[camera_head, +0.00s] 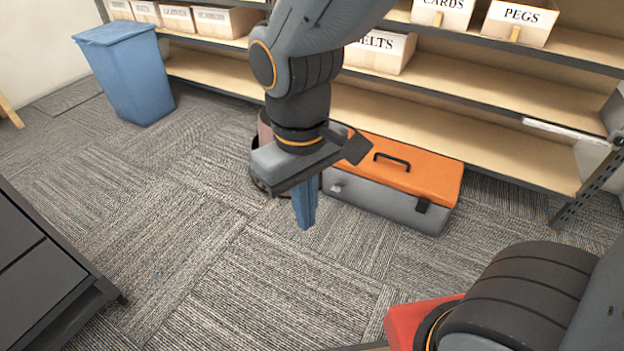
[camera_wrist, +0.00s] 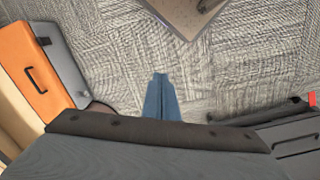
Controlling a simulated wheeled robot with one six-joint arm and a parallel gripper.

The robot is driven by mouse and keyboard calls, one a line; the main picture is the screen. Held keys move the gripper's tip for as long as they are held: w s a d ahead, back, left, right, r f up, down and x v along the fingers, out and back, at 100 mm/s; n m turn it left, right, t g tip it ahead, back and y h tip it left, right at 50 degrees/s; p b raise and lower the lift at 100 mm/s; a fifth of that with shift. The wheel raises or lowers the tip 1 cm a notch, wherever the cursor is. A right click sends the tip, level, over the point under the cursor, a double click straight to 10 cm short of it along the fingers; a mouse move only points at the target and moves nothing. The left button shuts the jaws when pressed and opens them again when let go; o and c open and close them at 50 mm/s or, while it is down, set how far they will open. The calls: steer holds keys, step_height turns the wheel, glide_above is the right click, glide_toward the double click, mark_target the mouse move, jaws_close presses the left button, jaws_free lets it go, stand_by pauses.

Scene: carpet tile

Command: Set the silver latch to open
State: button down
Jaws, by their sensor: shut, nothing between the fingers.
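A toolbox with a grey body and an orange lid (camera_head: 425,177) stands on the carpet in front of the shelf. Its lid looks closed. The silver latch (camera_head: 338,187) is a small knob-like piece on the left of its front face; its exact setting is too small to tell. A black latch (camera_head: 423,205) sits at the right of the same face. My gripper (camera_head: 305,222) has blue fingers, shut and empty, pointing down just left of the toolbox, apart from the latch. The wrist view shows the fingers (camera_wrist: 160,78) over carpet, with the toolbox lid (camera_wrist: 30,68) at left.
A shelf (camera_head: 480,120) with labelled boxes runs behind the toolbox. A round brown bin (camera_head: 264,150) stands partly hidden behind my gripper. A blue bin (camera_head: 132,80) is at the upper left, and a dark drawer unit (camera_head: 40,275) at the left edge. The middle carpet is clear.

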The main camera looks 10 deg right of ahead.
mark_target(339, 187)
steer(key=w+d+f+n+t+h+b, duration=0.1)
steer(key=w+d+f+n+h+b, duration=0.25)
steer(key=w+f, duration=0.55)
steer(key=w+d+f+n+t+h+b, duration=0.25)
steer(key=w+d+f+n, duration=0.2)
steer(key=w+f, duration=0.4)
steer(key=w+d+f+n+t+h+b, duration=0.1)
steer(key=w+d+f+n+h+b, duration=0.25)
steer(key=w+f, duration=0.5)
steer(key=w+a+f+n+t+y+b, duration=0.15)
steer(key=w+f+n, duration=0.25)
steer(key=f, duration=0.4)
steer(key=w+a+f+n+t+b, duration=0.1)
steer(key=w+f+n+t+b, duration=0.2)
steer(key=f, duration=0.6)
steer(key=w+a+f+n+t+b, duration=0.1)
steer(key=w+f+n+t, duration=0.25)
steer(key=f, duration=0.45)
steer(key=w+d+b, duration=0.6)
steer(key=w+b, duration=0.1)
steer(key=w, duration=0.3)
steer(key=shift+d+g, duration=0.2)
steer(key=shift+g, duration=0.25)
steer(key=shift+r, duration=0.1)
